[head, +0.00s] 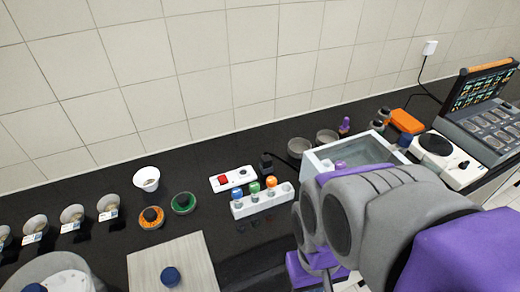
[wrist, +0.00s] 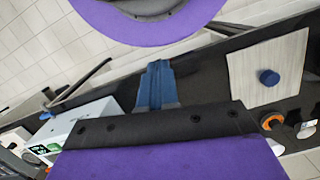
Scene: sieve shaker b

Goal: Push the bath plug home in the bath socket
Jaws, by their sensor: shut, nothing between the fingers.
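The bath plug (head: 267,163) is a small black plug by the wall, with a dark cable running right toward the grey water bath (head: 310,165). It is at the right end of a white socket strip (head: 218,187) with a red switch, which looks like the bath socket. I cannot tell how deep the plug sits. My gripper (wrist: 158,66) shows in the wrist view as blue fingers, shut and empty. In the head view my arm hides the fingers. Neither plug nor socket can be made out in the wrist view.
A white rack (head: 262,204) with several coloured caps stands just in front of the plug. A green ring (head: 184,203) and an orange ring (head: 151,217) lie left of the strip. A pale board (head: 190,257) with a blue knob (head: 170,276) lies nearer.

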